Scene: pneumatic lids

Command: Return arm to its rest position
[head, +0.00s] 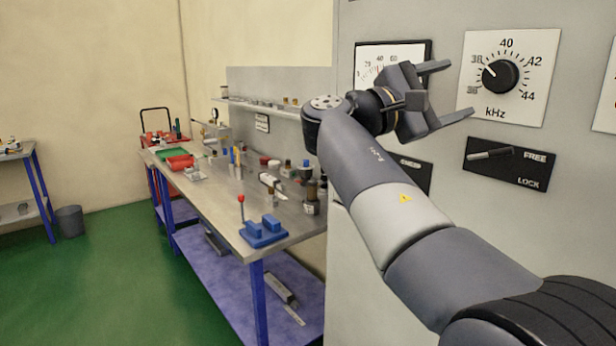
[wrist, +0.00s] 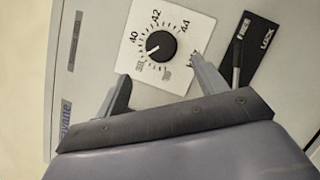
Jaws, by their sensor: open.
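My arm reaches up from the lower right in the head view. My gripper (head: 455,92) is open and empty, with its fingers pointing right toward the grey panel. The kHz dial knob (head: 500,75) on its white scale plate sits just right of the gripper, apart from the fingers as far as I can see. Its pointer aims up-left, near 38. In the wrist view the knob (wrist: 161,46) shows beyond and between the open fingertips (wrist: 160,75). The black FREE/LOCK plate (head: 508,164) lies below the dial, its lever (head: 490,154) roughly level beside FREE.
A white meter (head: 390,62) on the panel is partly behind my gripper. A metal workbench (head: 215,200) with many small parts stands to the left, including a blue block (head: 264,231) near its front corner. A bin (head: 69,222) stands farther left. The green floor between is clear.

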